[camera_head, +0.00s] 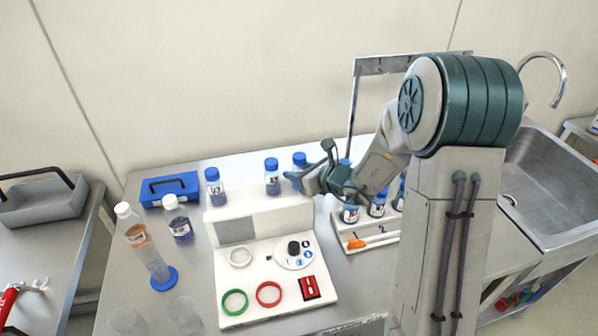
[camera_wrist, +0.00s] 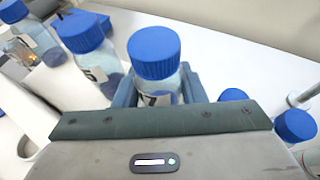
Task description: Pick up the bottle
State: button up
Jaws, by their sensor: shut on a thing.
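A clear bottle with a blue cap (camera_wrist: 155,50) and a white label stands between the two fingers of my gripper (camera_wrist: 157,88) in the wrist view. My gripper is shut on it below the cap. In the head view the same bottle seems to be the one with its blue cap (camera_head: 300,158) beside my gripper (camera_head: 309,170), at the right end of the white device's top. The fingers hide its lower part, so I cannot tell whether it touches a surface. Two similar blue-capped bottles (camera_head: 213,187) (camera_head: 272,177) stand on the device to its left.
A white rack (camera_head: 368,236) with several blue-capped bottles stands right of the white device (camera_head: 236,270). A blue toolbox (camera_head: 170,188), a tall cylinder (camera_head: 150,255), another bottle (camera_head: 178,222) and glass beakers (camera_head: 184,314) stand on the left. A sink (camera_head: 555,185) is at right.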

aim_at(304, 154)
jog(key=shift+r, duration=0.1)
jog(key=shift+r, duration=0.55)
jog(key=r, duration=0.1)
jog(key=d+r, duration=0.1)
jog(key=r, duration=0.1)
jog(key=shift+w+d+r+b, duration=0.1)
jog(key=shift+d+r+b, duration=0.05)
jog(key=shift+r+b, duration=0.15)
jog(key=d+r, duration=0.6)
jog(key=d, duration=0.4)
jog(key=shift+w+d, duration=0.2)
jog(key=shift+w, duration=0.2)
